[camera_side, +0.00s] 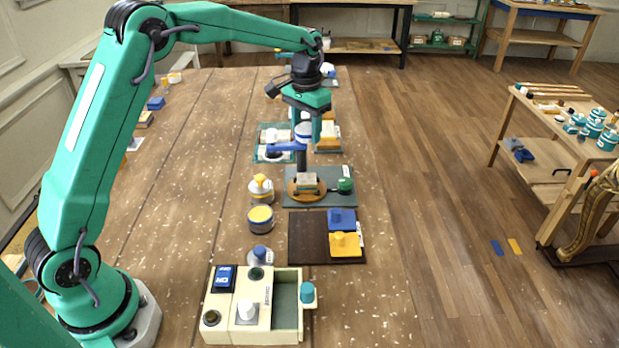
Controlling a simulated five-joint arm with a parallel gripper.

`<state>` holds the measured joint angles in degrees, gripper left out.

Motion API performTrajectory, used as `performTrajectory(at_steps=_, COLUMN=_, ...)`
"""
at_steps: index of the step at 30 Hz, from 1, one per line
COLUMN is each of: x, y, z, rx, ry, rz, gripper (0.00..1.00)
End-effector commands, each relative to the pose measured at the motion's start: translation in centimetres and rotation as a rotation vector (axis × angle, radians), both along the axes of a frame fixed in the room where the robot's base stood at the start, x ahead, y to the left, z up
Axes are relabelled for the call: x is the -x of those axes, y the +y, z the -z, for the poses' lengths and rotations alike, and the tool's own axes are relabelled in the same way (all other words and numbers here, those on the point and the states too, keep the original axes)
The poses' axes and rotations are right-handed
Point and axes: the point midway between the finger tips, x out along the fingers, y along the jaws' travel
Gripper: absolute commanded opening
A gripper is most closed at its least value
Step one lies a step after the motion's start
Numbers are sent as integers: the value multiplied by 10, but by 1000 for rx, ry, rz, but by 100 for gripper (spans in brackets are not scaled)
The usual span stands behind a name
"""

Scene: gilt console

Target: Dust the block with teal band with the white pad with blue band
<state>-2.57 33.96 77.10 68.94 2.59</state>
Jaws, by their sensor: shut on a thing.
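My gripper (309,131) points down over the far half of the bench. It is shut on what looks like the white pad with blue band (303,132), a small white piece with a blue stripe at the fingers. The fingers partly hide it, and I cannot tell whether it touches the surface below. A small pale block with a greenish band (307,181), which looks like the block with teal band, rests on a round wooden disc (294,196). The disc sits on a grey-green board (322,200), nearer the camera than my gripper.
A dark board (308,252) with blue and yellow handled pieces and a cream box (252,318) are nearer. The bench's left middle is clear.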

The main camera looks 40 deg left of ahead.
Motion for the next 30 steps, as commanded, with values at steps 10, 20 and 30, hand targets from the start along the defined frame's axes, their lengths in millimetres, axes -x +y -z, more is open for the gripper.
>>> performTrajectory(at_steps=10, x=0, y=0, z=22, rx=0, ry=0, rz=0, gripper=29)
performTrajectory(at_steps=20, x=0, y=0, z=30, rx=0, ry=-1, rz=0, gripper=29)
performTrajectory(at_steps=30, x=0, y=0, z=30, rx=0, ry=-1, rz=0, gripper=29)
